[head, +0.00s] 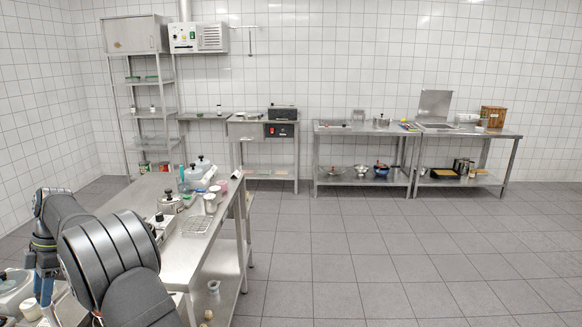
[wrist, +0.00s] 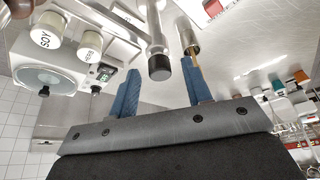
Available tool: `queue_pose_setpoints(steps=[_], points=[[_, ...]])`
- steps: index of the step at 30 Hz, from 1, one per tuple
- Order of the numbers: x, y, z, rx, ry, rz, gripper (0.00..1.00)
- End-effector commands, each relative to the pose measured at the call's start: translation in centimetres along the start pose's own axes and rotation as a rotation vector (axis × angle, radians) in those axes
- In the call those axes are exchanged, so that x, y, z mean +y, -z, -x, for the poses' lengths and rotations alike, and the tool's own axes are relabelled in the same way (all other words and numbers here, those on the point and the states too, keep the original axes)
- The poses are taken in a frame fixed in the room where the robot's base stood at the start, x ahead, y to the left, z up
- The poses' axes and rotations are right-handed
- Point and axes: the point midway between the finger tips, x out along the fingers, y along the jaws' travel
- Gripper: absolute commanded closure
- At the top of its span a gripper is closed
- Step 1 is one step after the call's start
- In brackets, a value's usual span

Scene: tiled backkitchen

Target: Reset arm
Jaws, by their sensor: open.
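My gripper (wrist: 160,68) shows in the wrist view with its two blue fingers spread apart and nothing held between them. A metal cylinder with a dark end (wrist: 159,66) appears in the gap between the fingers, but I cannot tell how far beyond them it is. My dark arm (head: 115,250) fills the lower left of the head view, bent over the near end of the steel worktable (head: 190,248).
The wrist view shows a scale (wrist: 62,78) and a white jar marked SOY (wrist: 48,30). Steel shelves (head: 150,100) and benches (head: 362,128) line the back wall. The tiled floor (head: 390,250) to the right is clear.

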Motion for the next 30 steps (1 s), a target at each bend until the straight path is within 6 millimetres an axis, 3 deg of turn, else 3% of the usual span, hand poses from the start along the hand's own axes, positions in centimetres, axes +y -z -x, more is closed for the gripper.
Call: queue_pose_setpoints(steps=[5, 19, 30], points=[[0.1, 0.0, 2.3, 0.0, -0.004, 0.001, 0.55], [0.1, -0.1, 11.5, -0.001, -0.005, 0.001, 0.55], [0.1, -0.1, 16.0, 0.0, -0.002, 0.001, 0.55]])
